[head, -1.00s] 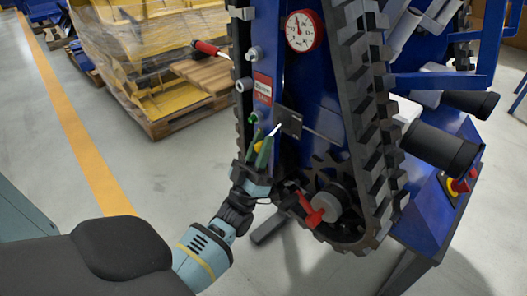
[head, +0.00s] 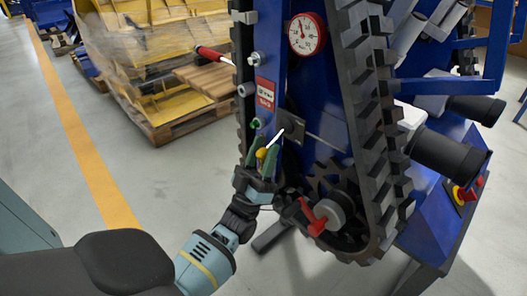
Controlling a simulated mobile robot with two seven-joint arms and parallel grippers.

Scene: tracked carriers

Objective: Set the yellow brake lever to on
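The yellow brake lever has a yellow knob (head: 261,153) on a pale rod. The rod slopes up and right to a dark plate (head: 292,128) on the blue side of the tracked carrier. My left gripper (head: 261,142) reaches up from below, with its green fingers spread apart on either side of the knob. It looks open; whether a finger touches the knob I cannot tell. No on or off marking for the lever can be read. My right gripper is not in view.
A red lever (head: 315,213) sits low by the sprocket. A black track (head: 368,120) runs down the carrier's right. A round gauge (head: 307,34) and a red label (head: 264,92) are above. A small green knob (head: 256,123) is just above the fingers. Floor at left is clear.

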